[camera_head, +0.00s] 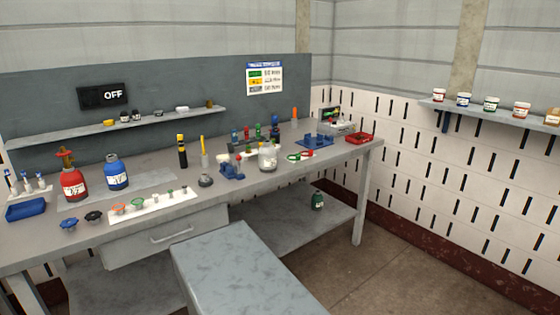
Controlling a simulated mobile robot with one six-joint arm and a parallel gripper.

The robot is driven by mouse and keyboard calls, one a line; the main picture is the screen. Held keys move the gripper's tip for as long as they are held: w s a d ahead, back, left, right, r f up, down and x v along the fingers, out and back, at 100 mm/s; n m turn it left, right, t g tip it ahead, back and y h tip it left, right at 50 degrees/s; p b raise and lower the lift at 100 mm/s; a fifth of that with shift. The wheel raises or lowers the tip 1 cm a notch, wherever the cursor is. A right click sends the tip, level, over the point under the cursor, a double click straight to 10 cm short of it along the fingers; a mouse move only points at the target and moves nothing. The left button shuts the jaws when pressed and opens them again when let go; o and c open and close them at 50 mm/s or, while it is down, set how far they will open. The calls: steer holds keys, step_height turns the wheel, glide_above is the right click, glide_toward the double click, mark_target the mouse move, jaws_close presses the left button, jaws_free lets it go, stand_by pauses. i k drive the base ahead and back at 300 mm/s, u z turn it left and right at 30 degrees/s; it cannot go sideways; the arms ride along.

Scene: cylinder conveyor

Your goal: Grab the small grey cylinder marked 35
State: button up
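No cylinder with a readable 35 shows in the head camera view; the markings on small items are too small to read. A small dark grey round piece (205,180) sits on the workbench (260,187) near its front edge, but I cannot tell whether it is the cylinder. Small pieces stand on a white strip (152,205) to its left, too small to identify. My gripper is not in view.
A red bottle (73,185) and a blue bottle (117,174) stand on the bench's left. A clear jar (268,158) and a red tray (360,138) are farther right. A grey slab (240,265) fills the front. Floor (385,262) is clear at right.

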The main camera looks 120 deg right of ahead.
mark_target(267, 153)
steer(key=z, duration=0.35)
steer(key=k, duration=0.25)
steer(key=z, duration=3.05)
steer(key=k, duration=0.7)
steer(key=u, duration=0.25)
steer(key=i, duration=0.55)
steer(key=u, duration=0.05)
